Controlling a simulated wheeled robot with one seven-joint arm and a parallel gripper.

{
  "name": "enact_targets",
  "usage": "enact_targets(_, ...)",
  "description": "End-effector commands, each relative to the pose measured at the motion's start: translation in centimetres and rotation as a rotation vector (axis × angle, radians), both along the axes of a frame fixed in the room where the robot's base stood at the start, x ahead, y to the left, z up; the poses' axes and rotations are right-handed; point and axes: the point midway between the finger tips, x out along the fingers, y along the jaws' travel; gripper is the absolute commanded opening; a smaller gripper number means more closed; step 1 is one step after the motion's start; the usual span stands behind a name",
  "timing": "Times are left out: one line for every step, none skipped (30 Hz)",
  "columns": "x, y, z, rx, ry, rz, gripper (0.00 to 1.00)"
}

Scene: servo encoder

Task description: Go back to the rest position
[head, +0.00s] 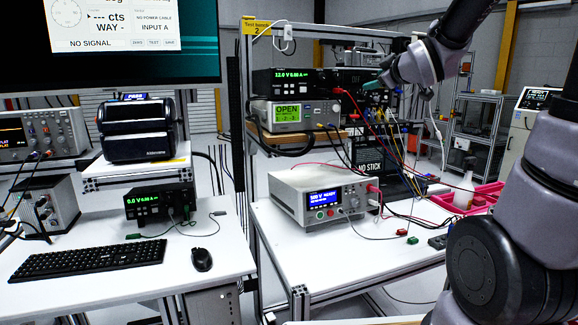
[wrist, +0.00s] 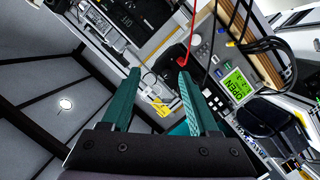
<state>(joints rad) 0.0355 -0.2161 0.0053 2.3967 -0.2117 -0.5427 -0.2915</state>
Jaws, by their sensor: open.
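My gripper (wrist: 155,105) shows in the wrist view with its two teal fingers apart and nothing between them. In the head view my gripper (head: 371,86) is raised at the upper right, in front of or beside the right end of the black power supply (head: 300,78) on the test bench shelf. I cannot tell whether it touches the supply. The wrist view looks at the rack sideways, with the green OPEN display (wrist: 238,88) to the right of the fingers. My arm reaches in from the right side of the head view.
The right bench (head: 300,255) holds a white 500 V instrument (head: 322,195), loose leads and red trays (head: 478,197). Cables (head: 385,135) hang close below my gripper. The left desk holds a keyboard (head: 88,260), a mouse (head: 201,258) and a small supply (head: 160,203). A large monitor (head: 110,45) stands behind.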

Motion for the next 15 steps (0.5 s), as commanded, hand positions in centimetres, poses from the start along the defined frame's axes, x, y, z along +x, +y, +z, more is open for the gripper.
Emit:
enact_targets(-1.7, -0.9, 0.1, 0.078, 0.057, -0.063, 0.61)
enact_targets(-2.7, -1.4, -0.2, 0.129, 0.1, -0.101, 0.61)
enact_targets(-4.1, -2.0, -0.6, 0.2, 0.157, -0.152, 0.61)
enact_targets(-5.3, -2.3, -1.0, 0.253, 0.199, -0.188, 0.61)
enact_targets(-6.5, -2.5, -1.3, 0.307, 0.241, -0.223, 0.61)
enact_targets(-8.1, -2.7, -1.9, 0.381, 0.299, -0.269, 0.61)
enact_targets(-9.5, -2.8, -2.4, 0.436, 0.342, -0.302, 0.61)
enact_targets(-10.8, -2.8, -2.9, 0.492, 0.386, -0.334, 0.61)
enact_targets(-12.7, -2.6, -3.5, 0.565, 0.444, -0.374, 0.61)
enact_targets(-14.1, -2.4, -3.9, 0.619, 0.487, -0.402, 0.61)
enact_targets(-15.4, -2.1, -4.4, 0.671, 0.53, -0.428, 0.61)
enact_targets(-17.2, -1.6, -4.9, 0.736, 0.585, -0.461, 0.61)
enact_targets(-18.5, -1.3, -5.3, 0.781, 0.624, -0.482, 0.61)
enact_targets(-19.6, -0.8, -5.6, 0.823, 0.662, -0.501, 0.61)
enact_targets(-21.0, -0.3, -6.0, 0.871, 0.707, -0.524, 0.61)
